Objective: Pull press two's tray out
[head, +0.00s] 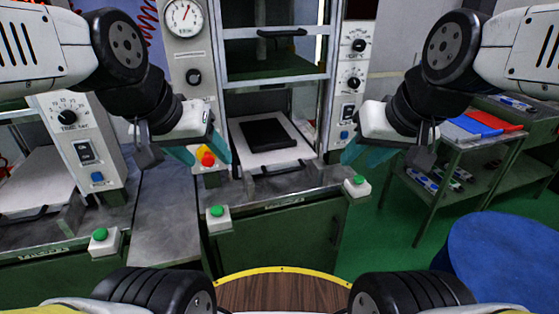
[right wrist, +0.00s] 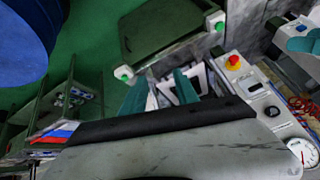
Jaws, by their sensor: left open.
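The middle press, which I take as press two though no number is readable, has a pale tray (head: 245,157) with a flat black mould (head: 268,133) on it. A black bar handle (head: 283,169) runs along the tray's front edge. My left gripper (head: 203,152) is open and empty, at the press's left side near the red button. My right gripper (head: 356,148) is at the right post. Its teal fingers stand apart in the right wrist view (right wrist: 160,92), with nothing clearly held. Neither gripper touches the handle.
A red emergency button (head: 208,159) and green buttons (head: 217,211) sit around the press front. Another press with a tray (head: 38,183) stands at left. A green side table (head: 470,150) with coloured items and a blue round top (head: 510,262) are at right. A wooden round surface (head: 283,291) lies in front.

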